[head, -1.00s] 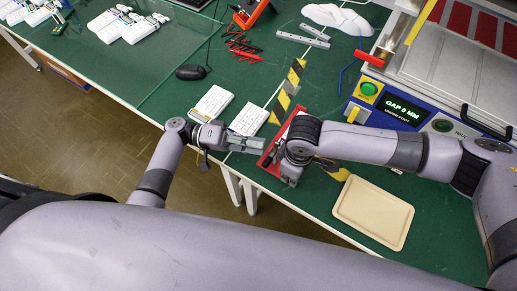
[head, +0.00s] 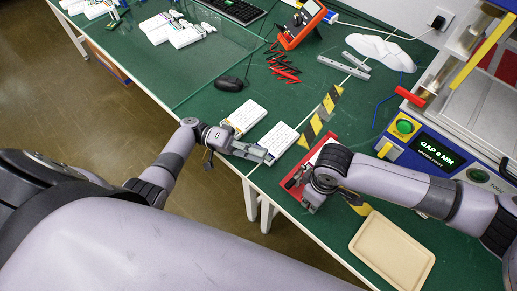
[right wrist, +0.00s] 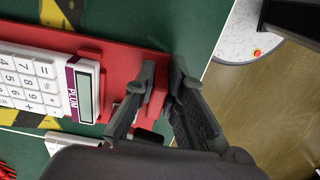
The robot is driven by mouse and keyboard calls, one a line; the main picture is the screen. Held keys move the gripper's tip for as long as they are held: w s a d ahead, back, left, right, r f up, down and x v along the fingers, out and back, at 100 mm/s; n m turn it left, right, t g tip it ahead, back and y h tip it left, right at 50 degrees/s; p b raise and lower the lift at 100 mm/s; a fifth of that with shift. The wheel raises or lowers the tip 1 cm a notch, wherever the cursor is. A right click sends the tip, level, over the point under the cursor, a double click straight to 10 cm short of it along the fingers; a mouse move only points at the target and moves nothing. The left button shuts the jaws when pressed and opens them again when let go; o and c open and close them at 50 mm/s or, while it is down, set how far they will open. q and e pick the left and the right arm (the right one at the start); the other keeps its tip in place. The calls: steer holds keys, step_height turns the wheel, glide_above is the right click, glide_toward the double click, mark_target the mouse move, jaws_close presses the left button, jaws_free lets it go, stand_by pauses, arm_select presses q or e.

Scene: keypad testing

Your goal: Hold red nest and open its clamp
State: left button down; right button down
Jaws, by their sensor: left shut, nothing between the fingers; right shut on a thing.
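The red nest (head: 323,141) lies near the front table edge, partly hidden under my right arm in the head view. In the right wrist view the red nest (right wrist: 120,55) holds a white calculator (right wrist: 35,82) with a "PLUM" label. My right gripper (right wrist: 163,70) is shut on a red block (right wrist: 158,94) at the nest's end; I cannot tell whether this block is the clamp. My right gripper (head: 300,190) shows at the nest's near end in the head view. My left gripper (head: 268,157) is shut and empty, left of the nest and apart from it, by a white calculator (head: 279,139).
Another white calculator (head: 246,116) lies further back. A beige tray (head: 392,251) lies right of the nest. A press with a "GAP 0 MM" display (head: 437,153) stands at the right. A mouse (head: 229,84) and red and black leads (head: 282,65) lie behind.

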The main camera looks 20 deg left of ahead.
steer(key=c, duration=1.6)
jaws_free()
steer(key=shift+o, duration=0.2)
steer(key=shift+r, duration=0.15)
